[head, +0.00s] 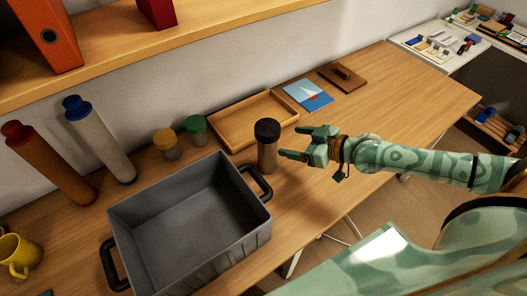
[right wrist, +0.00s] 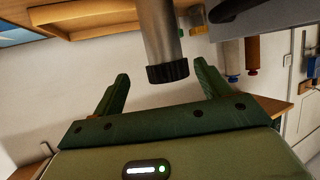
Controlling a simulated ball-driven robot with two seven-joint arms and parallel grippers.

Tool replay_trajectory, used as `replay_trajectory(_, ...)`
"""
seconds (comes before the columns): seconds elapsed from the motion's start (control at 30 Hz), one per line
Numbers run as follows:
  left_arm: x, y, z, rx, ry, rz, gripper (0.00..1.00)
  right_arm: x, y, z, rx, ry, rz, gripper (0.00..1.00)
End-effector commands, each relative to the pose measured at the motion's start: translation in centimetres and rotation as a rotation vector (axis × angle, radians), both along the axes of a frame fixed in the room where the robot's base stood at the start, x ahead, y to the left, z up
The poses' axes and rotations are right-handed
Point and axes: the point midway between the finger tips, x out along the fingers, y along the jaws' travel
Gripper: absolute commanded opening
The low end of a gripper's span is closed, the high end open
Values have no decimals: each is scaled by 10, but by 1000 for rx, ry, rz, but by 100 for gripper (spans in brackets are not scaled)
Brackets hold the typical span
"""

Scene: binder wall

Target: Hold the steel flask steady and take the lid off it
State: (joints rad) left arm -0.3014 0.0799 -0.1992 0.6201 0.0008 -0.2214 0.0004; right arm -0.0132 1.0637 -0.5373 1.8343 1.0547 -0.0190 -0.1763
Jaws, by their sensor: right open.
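The steel flask (head: 268,158) stands upright on the wooden table, just right of the grey crate. Its black lid (head: 267,128) is on top. My right gripper (head: 294,143) is open just right of the flask, at about the height of its upper part, with its fingers pointing at it. In the right wrist view the flask (right wrist: 159,30) appears upside down, its ribbed lid (right wrist: 168,73) between the directions of the two open fingers. Nothing is gripped, and I cannot tell how far apart fingers and flask are. My left gripper is not in view.
The grey crate (head: 122,214) with black handles is close left of the flask. Behind are a wooden tray (head: 222,141), yellow-lidded (head: 166,149) and green-lidded (head: 197,134) jars. A blue picture card (head: 308,95) lies farther right. The table right of the flask is mostly free.

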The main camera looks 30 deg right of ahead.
Motion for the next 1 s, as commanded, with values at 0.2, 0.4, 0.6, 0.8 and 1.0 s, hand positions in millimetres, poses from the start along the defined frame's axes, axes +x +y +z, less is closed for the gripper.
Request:
replay_trajectory(0.2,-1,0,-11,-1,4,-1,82,31,18,-15,0,-1,-1,76)
replay_trajectory(0.4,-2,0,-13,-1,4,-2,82,43,29,-21,3,-1,-1,76)
replay_trajectory(0.6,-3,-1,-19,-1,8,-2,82,67,47,-35,1,-1,-1,76)
replay_trajectory(0.8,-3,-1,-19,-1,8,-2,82,73,50,-37,-3,1,1,76)
replay_trajectory(1.0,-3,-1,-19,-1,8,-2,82,72,50,-36,-2,0,1,51)
